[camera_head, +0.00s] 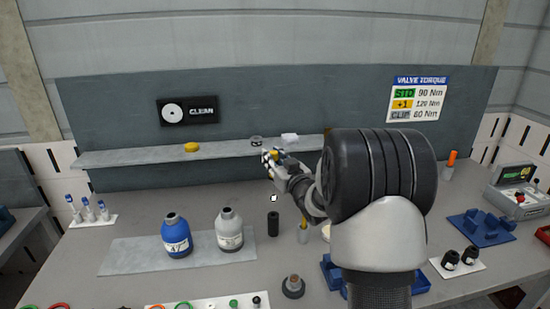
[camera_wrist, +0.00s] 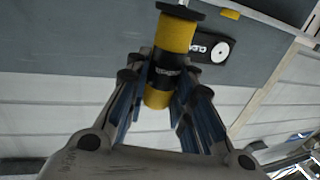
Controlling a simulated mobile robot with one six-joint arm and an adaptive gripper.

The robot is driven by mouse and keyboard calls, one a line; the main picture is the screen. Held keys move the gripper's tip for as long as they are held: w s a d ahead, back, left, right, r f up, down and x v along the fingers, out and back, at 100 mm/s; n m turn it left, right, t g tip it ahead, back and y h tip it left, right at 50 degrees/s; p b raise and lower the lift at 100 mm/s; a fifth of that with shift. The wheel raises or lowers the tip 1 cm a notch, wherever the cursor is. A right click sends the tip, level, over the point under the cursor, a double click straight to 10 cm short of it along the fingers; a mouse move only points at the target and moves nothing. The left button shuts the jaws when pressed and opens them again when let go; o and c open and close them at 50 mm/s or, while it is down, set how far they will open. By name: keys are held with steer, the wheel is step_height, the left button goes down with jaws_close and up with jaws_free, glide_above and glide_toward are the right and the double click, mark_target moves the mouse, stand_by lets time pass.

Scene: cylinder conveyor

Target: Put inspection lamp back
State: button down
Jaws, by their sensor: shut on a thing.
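The inspection lamp, a yellow and black cylinder with a wide black end (camera_wrist: 178,38), is between the fingers of my gripper (camera_wrist: 162,78) in the wrist view. My gripper is shut around its black middle band. In the head view my gripper (camera_head: 270,160) is in front of the grey wall shelf (camera_head: 135,157), near its right part, with a bit of yellow showing at the fingers. My arm hides the shelf's right end. I cannot tell whether the lamp touches the shelf.
On the shelf are a yellow round item (camera_head: 191,147), a small ring-like item (camera_head: 256,141) and a white block (camera_head: 289,138). Below stand a blue bottle (camera_head: 176,238), a grey bottle (camera_head: 229,232) and a black cylinder (camera_head: 273,224). The shelf's left end is bare.

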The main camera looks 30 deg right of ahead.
steer(key=shift+a+f+b, duration=0.2)
steer(key=shift+f+b, duration=0.15)
steer(key=shift+f, duration=0.4)
steer(key=shift+d+f+b, duration=0.1)
steer(key=shift+f+b, duration=1.55)
steer(key=shift+f, duration=0.65)
steer(key=shift+f+b, duration=1.1)
steer(key=shift+f, duration=3.35)
steer(key=c, duration=1.3)
jaws_free()
steer(key=shift+r+p, duration=1.2)
steer(key=shift+r, duration=1.8)
